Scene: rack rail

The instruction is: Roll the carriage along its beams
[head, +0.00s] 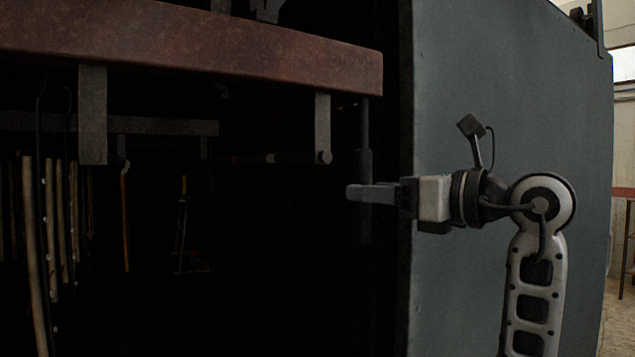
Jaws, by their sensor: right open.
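A thick reddish-brown beam (200,50) crosses the upper left of the head view. Flat grey brackets hang below it, one at the left (92,115) and a narrower one (322,128) near its right end. A dark horizontal rod with a round end (322,157) lies behind the narrower bracket. I cannot tell which of these parts belong to the carriage. My right gripper (357,193) is open, points left, and is below and right of the narrow bracket. It appears to hold nothing. My left gripper is not in view.
A large grey-blue panel (500,110) stands behind my right arm. Several pale sticks (35,240) hang at the far left, and an orange-brown stick (126,225) hangs further right. The dark interior between them and my gripper is hard to read. A reddish table (624,192) shows at the far right.

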